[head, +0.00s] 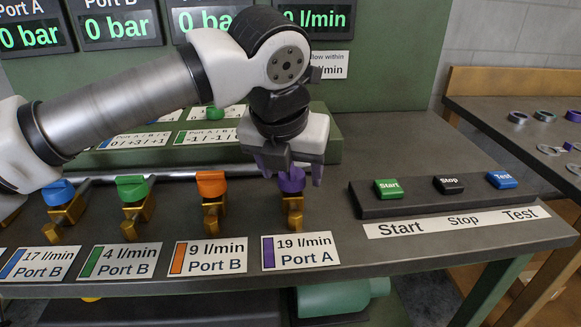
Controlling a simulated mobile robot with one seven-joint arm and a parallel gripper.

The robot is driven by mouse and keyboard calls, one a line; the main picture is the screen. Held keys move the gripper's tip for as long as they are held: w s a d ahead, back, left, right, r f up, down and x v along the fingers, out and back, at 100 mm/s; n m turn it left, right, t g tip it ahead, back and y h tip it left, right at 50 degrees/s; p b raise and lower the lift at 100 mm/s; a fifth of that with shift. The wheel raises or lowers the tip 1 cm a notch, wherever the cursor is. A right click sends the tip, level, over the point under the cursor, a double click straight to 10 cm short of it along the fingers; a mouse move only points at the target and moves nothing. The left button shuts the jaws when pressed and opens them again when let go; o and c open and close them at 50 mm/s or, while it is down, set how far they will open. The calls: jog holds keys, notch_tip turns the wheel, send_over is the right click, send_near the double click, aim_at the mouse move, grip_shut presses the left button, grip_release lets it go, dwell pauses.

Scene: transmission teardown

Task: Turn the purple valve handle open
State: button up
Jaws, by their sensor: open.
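The purple valve handle (291,181) sits on a brass valve body (293,207) at the right end of the row, behind a label reading 19 l/min Port A (300,251). My gripper (289,174) points down at the purple handle, with its fingers on either side of it in the picture. The gripper is open. The fingers and palm hide the top of the handle, and I cannot tell whether they touch it.
Orange (211,184), green (132,188) and blue (59,193) valve handles stand to the left. A dark panel with Start (388,188), Stop (448,184) and Test (501,179) buttons lies to the right. A side table (500,110) holds rings.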

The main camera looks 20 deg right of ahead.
jog(key=p+v, duration=0.1)
jog(key=v, duration=1.2)
jog(key=shift+s+r+p, duration=0.2)
jog(key=shift+r+p, duration=0.1)
jog(key=shift+p, duration=0.05)
